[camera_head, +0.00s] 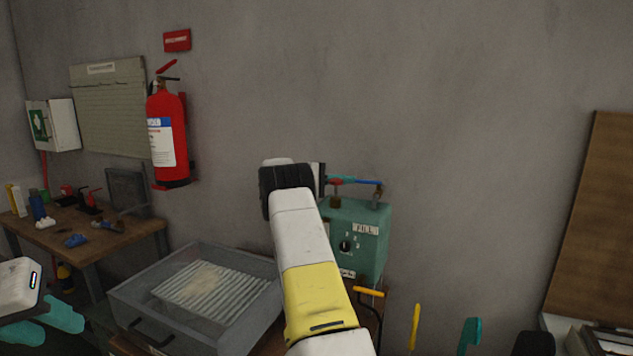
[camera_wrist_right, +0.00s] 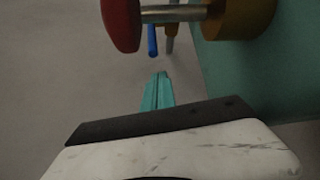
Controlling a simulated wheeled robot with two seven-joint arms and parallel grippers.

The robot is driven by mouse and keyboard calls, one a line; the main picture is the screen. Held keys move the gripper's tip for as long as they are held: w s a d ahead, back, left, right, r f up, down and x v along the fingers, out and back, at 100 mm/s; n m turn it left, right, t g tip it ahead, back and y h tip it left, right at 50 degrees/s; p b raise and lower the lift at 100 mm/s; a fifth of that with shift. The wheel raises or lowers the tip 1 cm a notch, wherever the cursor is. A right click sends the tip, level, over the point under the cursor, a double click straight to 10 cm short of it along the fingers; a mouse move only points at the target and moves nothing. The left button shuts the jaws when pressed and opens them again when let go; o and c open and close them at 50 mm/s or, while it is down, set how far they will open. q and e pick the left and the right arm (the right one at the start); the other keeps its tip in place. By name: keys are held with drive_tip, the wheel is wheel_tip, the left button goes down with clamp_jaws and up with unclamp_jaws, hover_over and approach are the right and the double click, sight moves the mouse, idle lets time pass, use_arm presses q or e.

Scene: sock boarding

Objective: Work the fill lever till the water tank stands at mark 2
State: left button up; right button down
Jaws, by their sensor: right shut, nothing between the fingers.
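A teal box (camera_head: 362,232) with a dial and labels stands by the wall in the head view. A blue bar (camera_head: 370,182) sits at its top and also shows in the right wrist view (camera_wrist_right: 152,40). A red knob (camera_wrist_right: 121,22) and a brass fitting (camera_wrist_right: 248,15) are close above my right gripper (camera_wrist_right: 157,90), which is shut and empty, its teal fingers together just short of the blue bar. I cannot tell which part is the fill lever, and no tank mark is readable. My left gripper (camera_head: 42,322) is open at the lower left.
A clear tray (camera_head: 130,290) with a ribbed rack stands left of the box. A bent bar with an orange grip (camera_head: 369,292) is in front of the box. A wooden table (camera_head: 120,238) with small items and a fire extinguisher (camera_head: 168,140) are further left. A brown board (camera_head: 605,215) leans at right.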

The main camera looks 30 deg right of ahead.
drive_tip(key=shift+s+a+r, duration=0.1)
drive_tip(key=shift+s+a, duration=0.15)
drive_tip(key=shift+s, duration=0.35)
drive_tip(key=shift+s+a, duration=0.15)
drive_tip(key=shift+s, duration=0.1)
drive_tip(key=shift+s+a+r, duration=0.1)
drive_tip(key=shift+s+a, duration=0.3)
drive_tip(key=shift+a, duration=0.15)
drive_tip(key=shift+s+a, duration=0.35)
drive_tip(key=shift+s, duration=0.25)
